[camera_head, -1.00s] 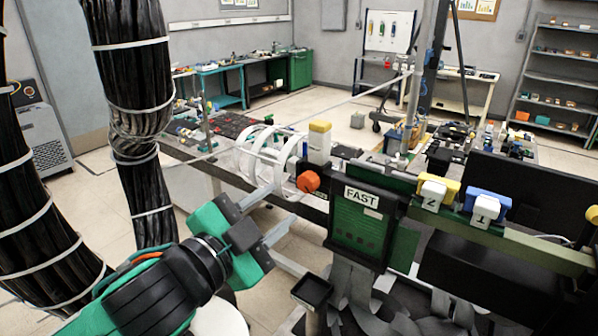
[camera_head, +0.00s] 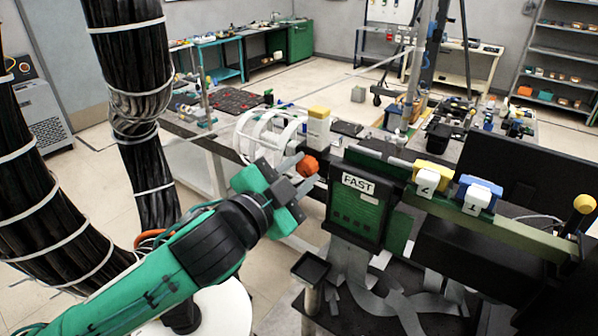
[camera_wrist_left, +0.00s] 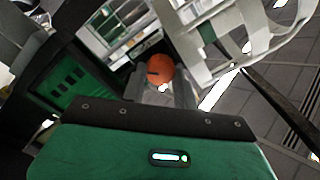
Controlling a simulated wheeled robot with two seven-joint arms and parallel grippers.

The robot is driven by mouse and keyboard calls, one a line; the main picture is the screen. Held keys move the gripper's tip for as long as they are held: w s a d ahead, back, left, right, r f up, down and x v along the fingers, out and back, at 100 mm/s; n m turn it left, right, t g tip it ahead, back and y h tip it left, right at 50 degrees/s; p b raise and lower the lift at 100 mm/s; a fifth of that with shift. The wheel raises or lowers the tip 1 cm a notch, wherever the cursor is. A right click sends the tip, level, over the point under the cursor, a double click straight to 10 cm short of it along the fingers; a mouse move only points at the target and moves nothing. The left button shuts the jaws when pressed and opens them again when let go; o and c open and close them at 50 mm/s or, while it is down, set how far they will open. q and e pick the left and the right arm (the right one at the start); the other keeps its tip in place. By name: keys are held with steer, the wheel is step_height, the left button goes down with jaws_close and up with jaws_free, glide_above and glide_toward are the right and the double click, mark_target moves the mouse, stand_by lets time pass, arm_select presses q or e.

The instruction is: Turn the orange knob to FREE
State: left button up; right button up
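The round orange knob (camera_head: 308,166) sits at the left side of the green and black box with the FAST label (camera_head: 358,184). My left gripper (camera_head: 301,173) reaches up to the knob from the lower left, its two grey fingers spread apart. In the left wrist view the knob (camera_wrist_left: 160,69) lies at the ends of the fingers, between or just beyond the tips. I cannot tell whether either finger touches it. A short dark mark shows on the knob there. No FREE label is readable. My right gripper is not in view.
White rings (camera_head: 262,138) stand close behind the left gripper, beside a white block with a yellow top (camera_head: 318,126). Yellow and blue clips numbered 2 and 1 (camera_head: 478,194) sit on the rail to the right. A small black tray (camera_head: 311,268) stands below the box.

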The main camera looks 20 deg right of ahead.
arm_select(q)
steer(key=shift+m, duration=0.4)
steer(key=m, duration=0.3)
steer(key=shift+f+m+b, duration=0.1)
steer(key=shift+m+b, duration=0.25)
steer(key=shift+m, duration=0.05)
steer(key=m+b, duration=0.1)
steer(key=m, duration=0.3)
steer(key=m+b, duration=0.1)
steer(key=m, duration=0.4)
steer(key=shift+f, duration=0.15)
steer(key=m+b, duration=0.1)
steer(key=m, duration=0.3)
steer(key=shift+m, duration=0.3)
steer(key=o, duration=0.7)
